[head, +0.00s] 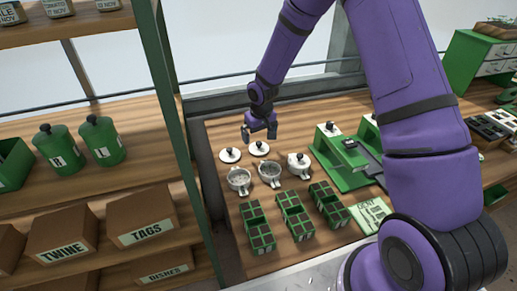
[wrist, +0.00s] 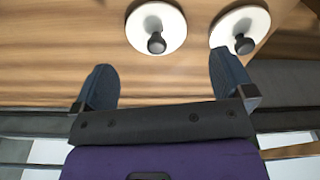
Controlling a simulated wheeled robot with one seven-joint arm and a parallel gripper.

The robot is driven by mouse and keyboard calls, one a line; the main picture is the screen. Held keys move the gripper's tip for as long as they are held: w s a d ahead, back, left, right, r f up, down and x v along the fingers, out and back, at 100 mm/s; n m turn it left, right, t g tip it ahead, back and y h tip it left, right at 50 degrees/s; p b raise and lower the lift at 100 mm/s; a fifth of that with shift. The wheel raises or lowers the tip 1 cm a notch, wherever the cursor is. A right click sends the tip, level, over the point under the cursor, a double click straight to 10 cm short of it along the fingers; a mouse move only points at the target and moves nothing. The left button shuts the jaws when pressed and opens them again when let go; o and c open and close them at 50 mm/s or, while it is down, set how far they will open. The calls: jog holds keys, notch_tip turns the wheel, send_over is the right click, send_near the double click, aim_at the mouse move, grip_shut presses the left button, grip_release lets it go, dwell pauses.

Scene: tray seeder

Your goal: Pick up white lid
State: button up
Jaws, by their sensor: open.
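Two round white lids with black knobs lie on the wooden bench, one at the left (head: 230,157) and one at the right (head: 259,150) in the head view. In the wrist view one white lid (wrist: 146,18) is at top middle and the other (wrist: 257,17) at top right. A third lid (head: 299,157) appears to sit on the rightmost white pot. My gripper (head: 261,130) is open and empty, above the bench just behind the right loose lid. In the wrist view my fingertips (wrist: 160,75) are apart with only bench between them.
Two open white pots (head: 239,188) (head: 270,183) hold grey contents. Green seed trays (head: 295,222) stand in front, and a green seeder machine (head: 342,165) stands to the right. A shelf post (head: 165,100) rises at the left. A paper card (head: 371,215) lies at front right.

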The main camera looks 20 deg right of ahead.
aim_at(259, 142)
jog(key=shift+w+d+f, duration=0.1)
jog(key=shift+w+f, duration=0.1)
jog(key=shift+f, duration=0.85)
jog(key=shift+w+f, duration=0.15)
jog(key=shift+f, duration=0.85)
jog(key=shift+w+d+f, duration=0.1)
jog(key=shift+w+f, duration=0.1)
jog(key=shift+f, duration=0.85)
jog(key=c, duration=0.8)
